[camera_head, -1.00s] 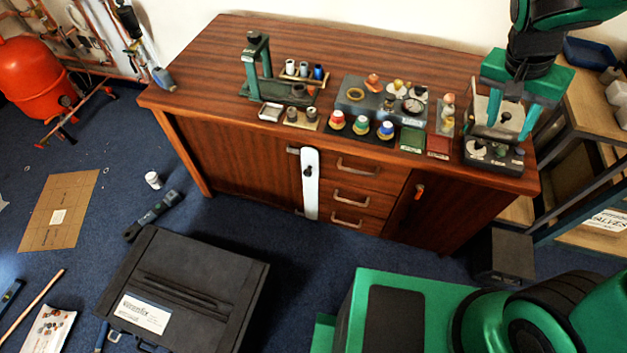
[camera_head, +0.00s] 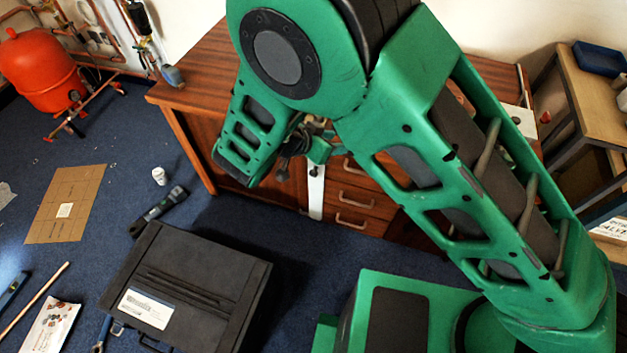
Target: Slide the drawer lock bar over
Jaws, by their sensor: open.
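The drawer lock bar (camera_head: 316,194) is a white upright strip on the cabinet front, just left of the drawers (camera_head: 352,199). Only its lower part shows; my arm and gripper hide its upper part and its knob cannot be made out. My gripper (camera_head: 316,150) is in front of the bar's upper part, small and mostly behind my arm. It is open, and I cannot tell whether it touches the bar.
The wooden cabinet (camera_head: 192,62) is largely covered by my arm, including most of its top. A black case (camera_head: 205,285) lies on the floor in front, with a torch-like tool (camera_head: 158,211) and white cup (camera_head: 159,176) nearby. A shelf unit (camera_head: 580,95) stands right.

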